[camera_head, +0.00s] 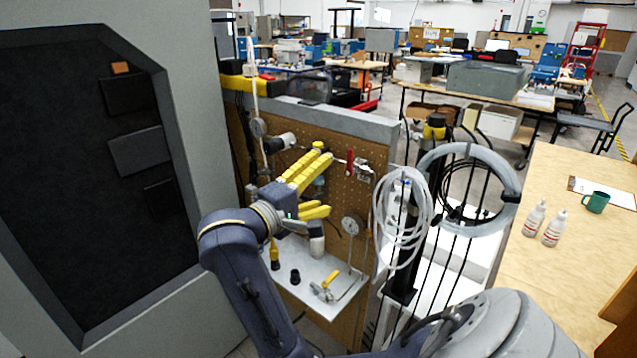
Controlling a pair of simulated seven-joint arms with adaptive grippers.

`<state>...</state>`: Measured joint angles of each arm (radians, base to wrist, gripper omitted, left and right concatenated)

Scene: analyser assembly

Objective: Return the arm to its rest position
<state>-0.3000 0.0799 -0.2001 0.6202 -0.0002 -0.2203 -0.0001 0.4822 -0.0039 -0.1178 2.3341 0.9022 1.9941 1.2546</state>
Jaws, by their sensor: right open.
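My right gripper (322,182) is in the middle of the head view, at the end of my dark blue-grey arm. Its two yellow fingers are spread apart and point up and to the right, in front of the brown pegboard panel (340,188). I see nothing held between the fingers. The arm bends at an elbow-like joint left of the gripper and runs down to the bottom edge. My left gripper is not in view.
A pegboard shelf (318,274) with small parts lies just below the gripper. Coiled clear tubing (403,232) and a grey ring (429,166) hang to the right. A dark-fronted cabinet (85,240) stands left.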

